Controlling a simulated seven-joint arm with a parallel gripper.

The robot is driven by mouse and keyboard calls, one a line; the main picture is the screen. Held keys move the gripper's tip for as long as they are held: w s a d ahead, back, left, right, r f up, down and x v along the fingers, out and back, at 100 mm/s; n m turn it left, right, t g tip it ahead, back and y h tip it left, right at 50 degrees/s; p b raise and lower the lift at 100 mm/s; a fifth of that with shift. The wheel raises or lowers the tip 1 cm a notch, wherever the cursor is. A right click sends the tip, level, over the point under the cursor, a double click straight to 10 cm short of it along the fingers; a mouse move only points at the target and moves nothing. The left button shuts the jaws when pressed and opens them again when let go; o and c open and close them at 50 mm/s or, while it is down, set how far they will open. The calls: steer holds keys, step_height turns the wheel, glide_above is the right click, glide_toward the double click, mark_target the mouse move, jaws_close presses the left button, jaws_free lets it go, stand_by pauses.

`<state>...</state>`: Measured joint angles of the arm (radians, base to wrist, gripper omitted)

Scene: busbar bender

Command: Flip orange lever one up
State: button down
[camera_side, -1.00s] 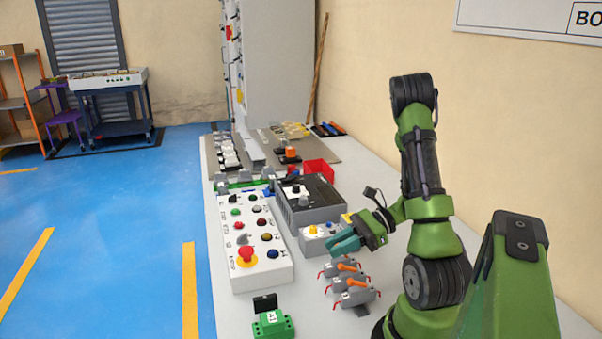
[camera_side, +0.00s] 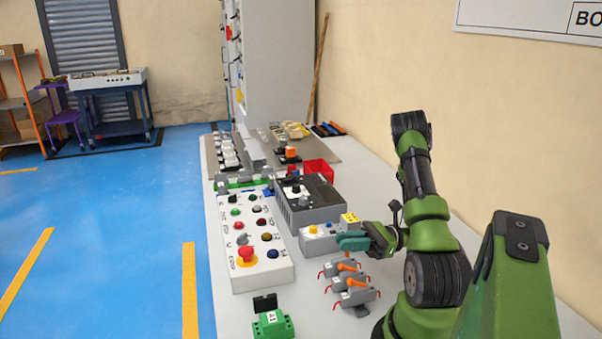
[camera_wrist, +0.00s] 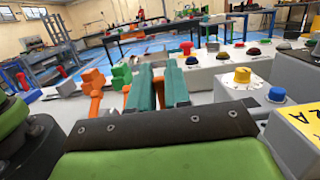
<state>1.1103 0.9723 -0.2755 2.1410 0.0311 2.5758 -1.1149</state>
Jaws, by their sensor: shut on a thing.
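Three grey switches with orange levers stand in a row on the bench in the side view. The nearest lever (camera_side: 356,283) and the middle lever (camera_side: 347,267) lean to one side. They also show left of my fingers in the wrist view, as two orange levers (camera_wrist: 93,90). My gripper (camera_side: 352,242) has teal fingers and is over the farthest switch. The farthest lever (camera_side: 347,254) shows just under the fingers and looks upright. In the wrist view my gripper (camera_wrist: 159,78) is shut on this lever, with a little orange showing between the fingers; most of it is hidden.
A grey box with a yellow knob (camera_side: 313,230) stands right behind the switches. A white button panel (camera_side: 262,278) with a red emergency stop lies to the left. A green block (camera_side: 272,323) is at the front. Bare bench lies between the panel and the switches.

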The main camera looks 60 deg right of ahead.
steer(key=shift+a+r, duration=0.1)
steer(key=shift+r, duration=0.1)
steer(key=c, duration=1.1)
jaws_free()
steer(key=shift+r, duration=0.3)
step_height(320, 180, up, 3)
steer(key=shift+f, duration=0.15)
steer(key=s+a, duration=0.3)
steer(key=s, duration=0.1)
steer(key=s+a+r, duration=0.1)
steer(key=s+a, duration=0.2)
steer(key=s, duration=0.1)
steer(key=s+a, duration=0.4)
steer(key=shift+s+a+r, duration=0.1)
steer(key=shift+s+r, duration=0.05)
steer(key=shift+r, duration=0.15)
